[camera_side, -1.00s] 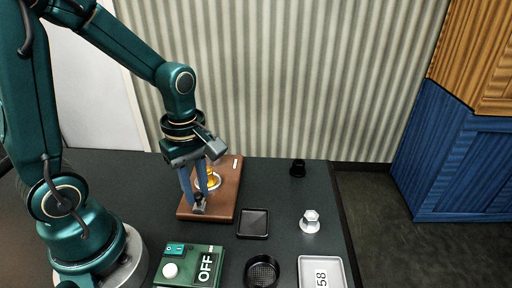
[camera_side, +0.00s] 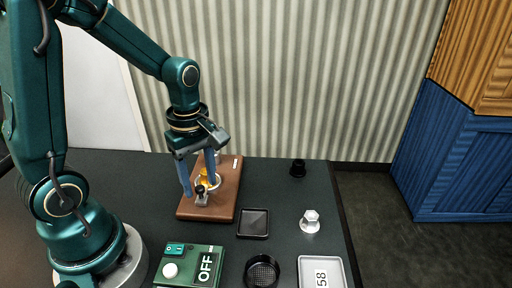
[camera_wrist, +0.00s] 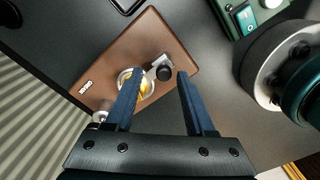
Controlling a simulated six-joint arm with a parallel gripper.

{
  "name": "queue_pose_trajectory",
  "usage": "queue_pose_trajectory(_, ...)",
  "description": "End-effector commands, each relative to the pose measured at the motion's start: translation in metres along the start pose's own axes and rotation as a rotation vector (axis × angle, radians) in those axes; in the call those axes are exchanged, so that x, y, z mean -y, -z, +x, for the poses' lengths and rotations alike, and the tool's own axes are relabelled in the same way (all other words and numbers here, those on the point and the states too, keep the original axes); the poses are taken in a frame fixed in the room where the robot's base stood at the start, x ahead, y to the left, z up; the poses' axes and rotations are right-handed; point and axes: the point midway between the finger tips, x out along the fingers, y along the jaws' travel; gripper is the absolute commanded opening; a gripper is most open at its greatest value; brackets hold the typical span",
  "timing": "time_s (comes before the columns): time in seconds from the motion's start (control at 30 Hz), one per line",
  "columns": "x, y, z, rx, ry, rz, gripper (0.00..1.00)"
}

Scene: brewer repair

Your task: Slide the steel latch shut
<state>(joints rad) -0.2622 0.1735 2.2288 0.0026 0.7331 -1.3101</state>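The steel latch (camera_side: 202,200) is a small metal piece with a black knob (camera_side: 200,189), on a brown board (camera_side: 226,200). In the wrist view the latch (camera_wrist: 158,63) lies beside a pale ring with a yellow part inside (camera_wrist: 146,86), and its knob (camera_wrist: 164,74) appears between my fingertips. My gripper (camera_side: 200,187) is open and empty above the board, its two blue fingers spread on either side of the knob as seen from the wrist. The left finger in the wrist view covers part of the ring. I cannot tell whether the latch is fully shut.
A green box marked OFF (camera_side: 205,264) sits in front of the board. A black square tray (camera_side: 253,223), a round black basket (camera_side: 262,270), a white hex-topped piece (camera_side: 310,221), a scale reading 58 (camera_side: 321,258) and a black cup (camera_side: 298,168) stand to the right.

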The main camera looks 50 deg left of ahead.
Motion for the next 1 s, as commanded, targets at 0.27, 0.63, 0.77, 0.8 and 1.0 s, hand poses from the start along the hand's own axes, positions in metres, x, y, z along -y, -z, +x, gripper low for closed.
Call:
queue_pose_trajectory(0.27, 0.0, 0.0, -0.009, 0.001, -0.001, 0.0, 0.54)
queue_pose_trajectory(0.63, 0.0, 0.0, -0.049, 0.0, -0.002, 0.0, 0.54)
queue_pose_trajectory(0.77, 0.0, 0.0, -0.052, 0.0, 0.0, 0.0, 0.54)
queue_pose_trajectory(0.8, 0.0, 0.0, -0.052, 0.001, 0.001, 0.0, 0.54)
queue_pose_trajectory(1.0, 0.0, -0.001, -0.052, 0.0, -0.001, 0.004, 0.54)
